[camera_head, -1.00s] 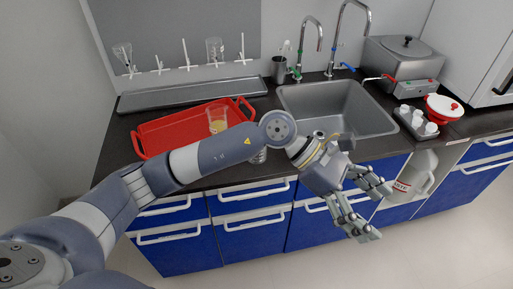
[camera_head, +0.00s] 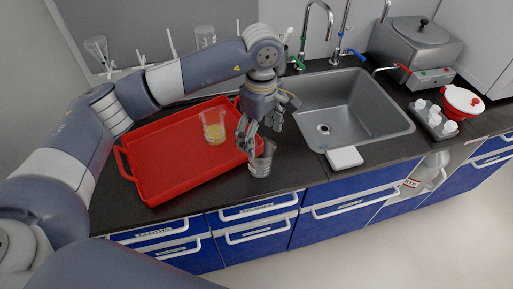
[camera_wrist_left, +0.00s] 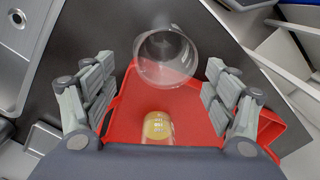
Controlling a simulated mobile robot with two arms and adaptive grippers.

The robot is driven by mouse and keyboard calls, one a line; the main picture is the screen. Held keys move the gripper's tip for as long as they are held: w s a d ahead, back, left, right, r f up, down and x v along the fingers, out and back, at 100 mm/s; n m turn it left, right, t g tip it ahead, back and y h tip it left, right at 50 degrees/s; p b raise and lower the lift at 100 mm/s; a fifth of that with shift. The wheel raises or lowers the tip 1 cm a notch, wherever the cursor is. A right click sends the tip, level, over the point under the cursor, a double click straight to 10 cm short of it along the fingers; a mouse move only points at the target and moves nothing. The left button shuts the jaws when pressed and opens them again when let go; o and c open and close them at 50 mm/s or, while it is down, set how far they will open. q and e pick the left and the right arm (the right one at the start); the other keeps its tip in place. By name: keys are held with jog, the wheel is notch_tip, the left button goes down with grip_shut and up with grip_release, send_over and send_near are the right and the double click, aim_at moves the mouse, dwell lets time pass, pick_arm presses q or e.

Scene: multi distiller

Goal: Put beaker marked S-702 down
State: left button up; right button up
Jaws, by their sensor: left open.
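A clear, empty-looking beaker (camera_head: 260,164) stands upright on the dark counter, just right of the red tray, near the front edge. Its marking is too small to read. My left gripper (camera_head: 248,138) points down at it from above, its fingers overlapping the beaker's rim in the head view. In the left wrist view the gripper (camera_wrist_left: 158,100) is open, with nothing clamped, and the clear beaker (camera_wrist_left: 166,55) shows ahead between and beyond the fingertips. A second beaker with yellow liquid (camera_head: 214,134) stands in the red tray; it also shows in the wrist view (camera_wrist_left: 158,126).
The red tray (camera_head: 150,187) lies left of the gripper. A steel sink (camera_head: 372,123) with taps is to the right, with a white block (camera_head: 345,157) at its front edge. A steel bath (camera_head: 415,50) stands at the back right. Bare counter (camera_head: 290,160) lies between beaker and sink.

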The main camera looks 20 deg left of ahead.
aim_at(263, 162)
pick_arm(q)
jog(key=f, duration=0.2)
jog(key=f+p, duration=0.1)
jog(key=f, duration=0.1)
jog(key=shift+s+d+f, duration=0.1)
jog(key=shift+s+d, duration=0.25)
jog(key=shift+s, duration=0.05)
jog(key=shift+f, duration=0.3)
jog(key=f, duration=0.1)
jog(key=f+p, duration=0.1)
jog(key=f, duration=0.1)
jog(key=f+p, duration=0.1)
jog(key=shift+s+d+f, duration=0.2)
jog(key=shift+s+d, duration=0.05)
jog(key=shift+d, duration=0.1)
jog(key=shift+w+f, duration=0.1)
jog(key=shift+f, duration=0.2)
jog(key=shift+c, duration=1.1)
jog(key=c, duration=0.9)
jog(key=shift+c, duration=0.8)
pick_arm(e)
jog(key=s+d+r, duration=0.2)
jog(key=s+r, duration=0.1)
jog(key=shift+s+d+r, duration=0.1)
jog(key=shift+s+d, duration=0.05)
jog(key=shift+s, duration=0.15)
pick_arm(q)
jog(key=shift+r, duration=0.15)
